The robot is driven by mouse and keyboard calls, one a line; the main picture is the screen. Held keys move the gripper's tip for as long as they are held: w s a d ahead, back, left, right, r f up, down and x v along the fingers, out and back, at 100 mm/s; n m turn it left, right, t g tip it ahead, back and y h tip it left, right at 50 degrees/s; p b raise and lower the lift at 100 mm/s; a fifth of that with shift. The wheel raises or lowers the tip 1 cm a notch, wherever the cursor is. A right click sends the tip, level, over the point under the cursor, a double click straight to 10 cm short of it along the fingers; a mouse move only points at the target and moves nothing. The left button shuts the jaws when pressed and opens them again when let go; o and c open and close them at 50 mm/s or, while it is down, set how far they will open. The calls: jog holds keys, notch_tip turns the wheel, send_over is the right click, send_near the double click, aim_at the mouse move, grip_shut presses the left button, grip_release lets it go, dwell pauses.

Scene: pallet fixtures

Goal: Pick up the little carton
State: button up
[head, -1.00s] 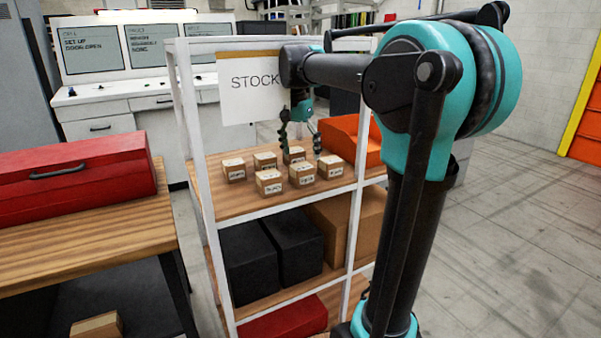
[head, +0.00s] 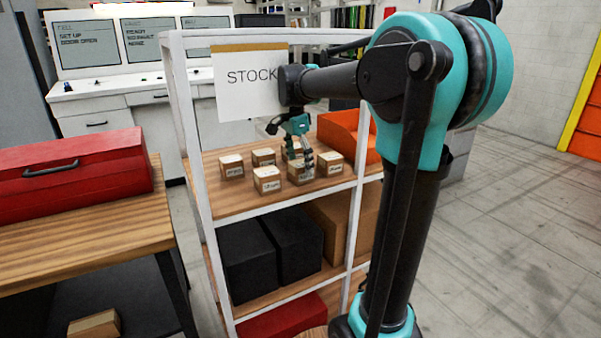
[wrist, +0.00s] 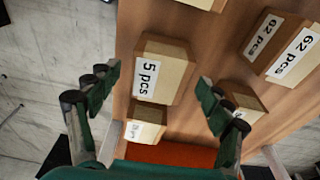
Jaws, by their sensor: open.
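Several little cartons stand on the shelf's wooden top board, each with a white label. My gripper (head: 298,154) is open over the front right of the group, its fingers pointing down at a carton (head: 300,177). In the wrist view, a carton marked "5 pcs" (wrist: 176,68) lies between the two open fingers (wrist: 158,80), with gaps on both sides. A smaller-looking carton (wrist: 148,119) sits just below it there, and another (wrist: 244,101) is partly hidden by the right finger. I cannot tell which carton the task means.
Other cartons (head: 267,181), (head: 231,167) and (head: 331,163) stand close by. The white shelf frame (head: 184,120) and hanging STOCK sign (head: 233,98) rise around the board. An orange bin (head: 350,138) stands behind right. A red toolbox (head: 75,178) sits on the left bench.

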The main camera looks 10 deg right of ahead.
jog(key=shift+d+f, duration=0.1)
jog(key=shift+f, duration=0.65)
jog(key=shift+c, duration=0.4)
jog(key=c, duration=1.3)
jog(key=shift+r, duration=0.15)
